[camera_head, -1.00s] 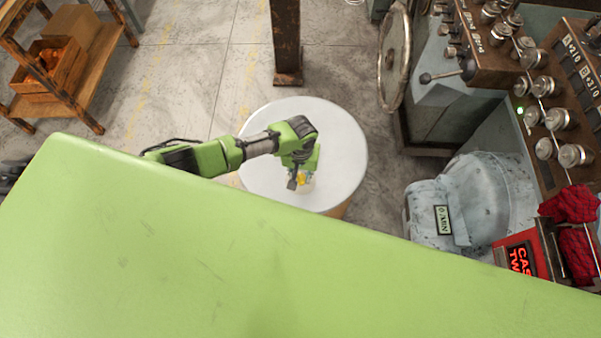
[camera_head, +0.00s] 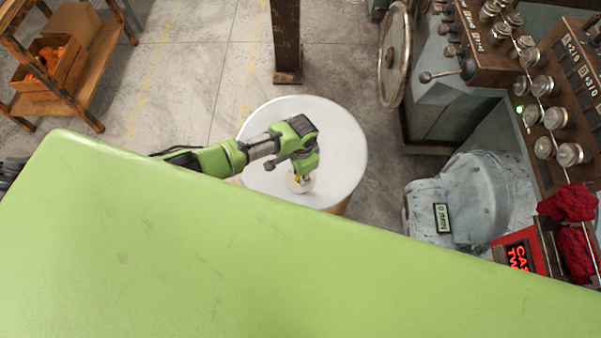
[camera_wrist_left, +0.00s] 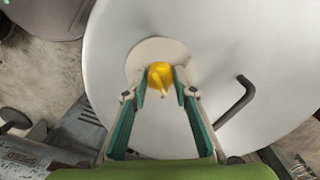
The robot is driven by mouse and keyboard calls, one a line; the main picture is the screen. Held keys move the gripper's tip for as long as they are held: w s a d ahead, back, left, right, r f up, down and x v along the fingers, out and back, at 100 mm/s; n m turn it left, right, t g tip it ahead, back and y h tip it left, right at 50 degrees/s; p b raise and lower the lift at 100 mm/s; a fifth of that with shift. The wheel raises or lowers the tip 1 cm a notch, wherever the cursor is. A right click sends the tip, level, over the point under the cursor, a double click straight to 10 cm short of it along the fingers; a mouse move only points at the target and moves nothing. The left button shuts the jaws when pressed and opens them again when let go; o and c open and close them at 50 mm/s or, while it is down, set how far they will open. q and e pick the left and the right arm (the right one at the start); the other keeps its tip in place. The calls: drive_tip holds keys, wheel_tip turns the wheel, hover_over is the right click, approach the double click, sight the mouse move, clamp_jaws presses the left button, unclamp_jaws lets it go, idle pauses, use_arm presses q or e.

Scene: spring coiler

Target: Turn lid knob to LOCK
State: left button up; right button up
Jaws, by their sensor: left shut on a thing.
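The round white lid (camera_head: 345,150) lies below my left arm in the head view, and it fills much of the left wrist view (camera_wrist_left: 215,60). A yellow knob (camera_wrist_left: 160,76) sits on a pale round plate (camera_wrist_left: 146,54) on the lid. My left gripper (camera_wrist_left: 163,92) has its two fingers on either side of the knob, shut on it. In the head view my left gripper (camera_head: 299,179) is over the front part of the lid, with the knob mostly hidden. LOCK markings cannot be read. My right gripper is not in view.
A bent dark handle (camera_wrist_left: 236,100) rises from the lid right of the knob. A rusty post (camera_head: 286,45) stands behind the lid. A grey machine with a control panel (camera_head: 565,100) is at right, and a wooden shelf (camera_head: 95,90) at far left.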

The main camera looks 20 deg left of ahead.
use_arm(q)
drive_tip(key=shift+m, duration=0.8)
drive_tip(key=o, duration=1.1)
wheel_tip(320, 180, up, 12)
drive_tip(key=shift+r, duration=0.1)
idle(0.3)
